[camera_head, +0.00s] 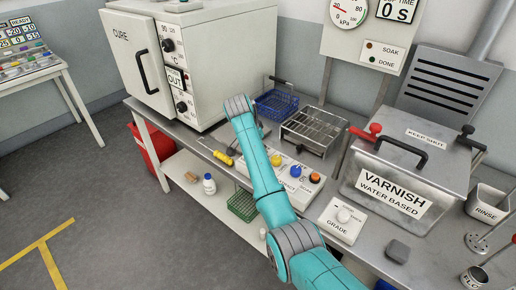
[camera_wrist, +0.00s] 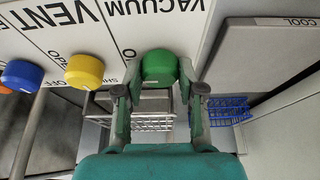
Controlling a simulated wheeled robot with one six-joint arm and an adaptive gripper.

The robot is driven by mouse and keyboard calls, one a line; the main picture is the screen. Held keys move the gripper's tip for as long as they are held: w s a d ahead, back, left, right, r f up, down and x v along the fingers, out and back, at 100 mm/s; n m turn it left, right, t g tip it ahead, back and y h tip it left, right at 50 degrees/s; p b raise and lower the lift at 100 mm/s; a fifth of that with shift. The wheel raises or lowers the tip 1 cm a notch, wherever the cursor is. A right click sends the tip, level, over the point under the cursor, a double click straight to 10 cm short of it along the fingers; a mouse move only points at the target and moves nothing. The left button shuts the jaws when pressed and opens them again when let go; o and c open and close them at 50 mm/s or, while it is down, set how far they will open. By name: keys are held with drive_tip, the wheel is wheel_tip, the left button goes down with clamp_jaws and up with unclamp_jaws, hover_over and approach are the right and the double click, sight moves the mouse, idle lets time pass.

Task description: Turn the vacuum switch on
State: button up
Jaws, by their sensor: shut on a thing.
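The vacuum switch is a round green knob (camera_wrist: 158,65) on a white panel, beside the printed word VACUUM in the wrist view. My gripper (camera_wrist: 160,82) has one finger on each side of the green knob and is shut on it. The knob's turned position cannot be read clearly, as the fingers cover part of its markings. In the head view the white control panel (camera_head: 299,197) lies on the bench, and my arm hides the green knob and my fingertips.
A yellow knob (camera_wrist: 84,71) and a blue knob (camera_wrist: 22,75) sit left of the green one. An orange knob (camera_head: 314,177) is at the panel's right end. A wire rack (camera_head: 314,127), blue basket (camera_head: 276,104), CURE oven (camera_head: 205,60) and varnish tank (camera_head: 412,175) stand around.

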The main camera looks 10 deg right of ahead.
drive_tip(key=o, duration=1.1)
drive_tip(key=shift+o, duration=0.2)
drive_tip(key=shift+r, duration=0.1)
drive_tip(key=v, duration=1.2)
